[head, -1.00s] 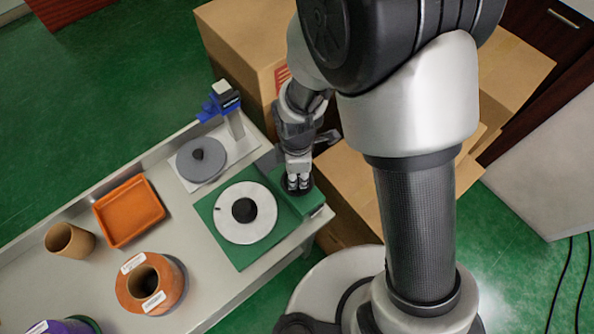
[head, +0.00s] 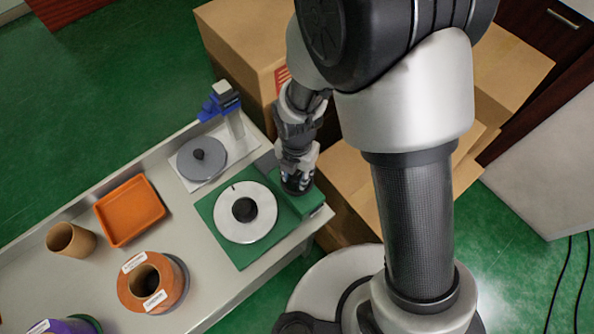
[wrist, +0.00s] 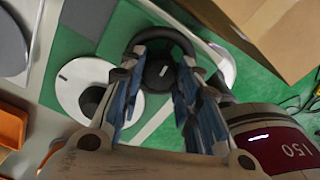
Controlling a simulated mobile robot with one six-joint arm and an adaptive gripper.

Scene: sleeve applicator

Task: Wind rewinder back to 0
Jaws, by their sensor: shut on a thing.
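The rewinder has a green base (head: 245,258) on the front right end of the bench, with a white disc (head: 228,228) around a black hub (head: 244,209). A short dark mark shows near the disc's upper rim. The disc also shows in the wrist view (wrist: 70,108). My gripper (head: 297,182) is at the base's right end, pointing down at a dark round knob. In the wrist view my gripper (wrist: 155,95) has its fingers closed around part of the black knob (wrist: 160,70), which has a white mark. The exact contact is partly hidden by the fingers.
Behind the rewinder are a grey disc (head: 190,165) and a blue device on a post (head: 220,103). An orange tray (head: 130,210), a cardboard tube (head: 72,240) and an orange roll (head: 132,289) stand to the left. Cardboard boxes (head: 235,45) stand close behind my gripper.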

